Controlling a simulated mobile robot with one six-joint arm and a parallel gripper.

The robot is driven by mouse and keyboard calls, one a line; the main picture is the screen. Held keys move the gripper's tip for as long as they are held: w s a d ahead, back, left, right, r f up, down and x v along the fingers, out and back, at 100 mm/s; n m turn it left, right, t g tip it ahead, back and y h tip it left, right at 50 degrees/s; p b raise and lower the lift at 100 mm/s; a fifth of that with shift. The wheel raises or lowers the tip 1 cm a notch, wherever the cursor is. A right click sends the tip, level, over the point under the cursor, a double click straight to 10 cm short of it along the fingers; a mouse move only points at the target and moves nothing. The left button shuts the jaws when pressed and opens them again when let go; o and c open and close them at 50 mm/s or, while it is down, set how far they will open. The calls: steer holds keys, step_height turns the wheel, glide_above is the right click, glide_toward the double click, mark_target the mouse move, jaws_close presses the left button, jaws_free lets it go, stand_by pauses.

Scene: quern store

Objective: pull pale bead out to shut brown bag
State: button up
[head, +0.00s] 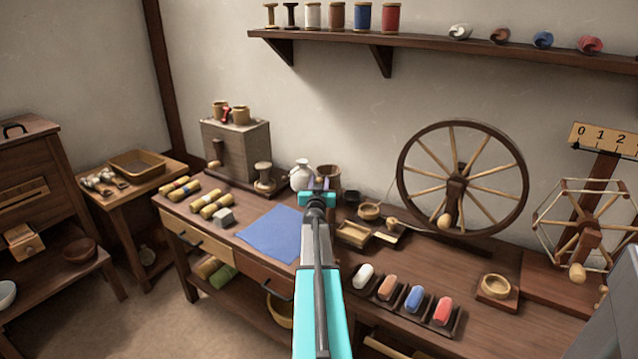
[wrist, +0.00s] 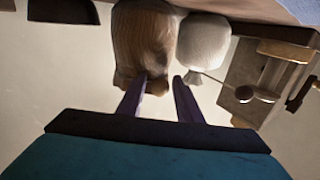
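The brown bag (head: 329,176) stands at the back of the bench in the head view, partly hidden behind my gripper (head: 319,185). In the wrist view the picture is upside down and the brown bag (wrist: 146,38) hangs from the top, its gathered end near my fingertips. My gripper (wrist: 159,76) has its two purple fingers apart, with no held thing visible between them. The left finger overlaps the bag's end in the picture; I cannot tell whether they touch. I cannot make out the pale bead on the brown bag.
A white bag (head: 300,177) stands just left of the brown one; it also shows in the wrist view (wrist: 204,42). A grey box (head: 237,149) and small spool stand (head: 265,180) are further left. A spinning wheel (head: 463,180) stands right. The blue cloth (head: 272,234) lies flat.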

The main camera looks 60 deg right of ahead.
jaws_close()
steer(key=shift+a+p, duration=2.15)
steer(key=shift+a, duration=0.55)
steer(key=shift+o, duration=1.5)
jaws_free()
steer(key=shift+a, duration=0.1)
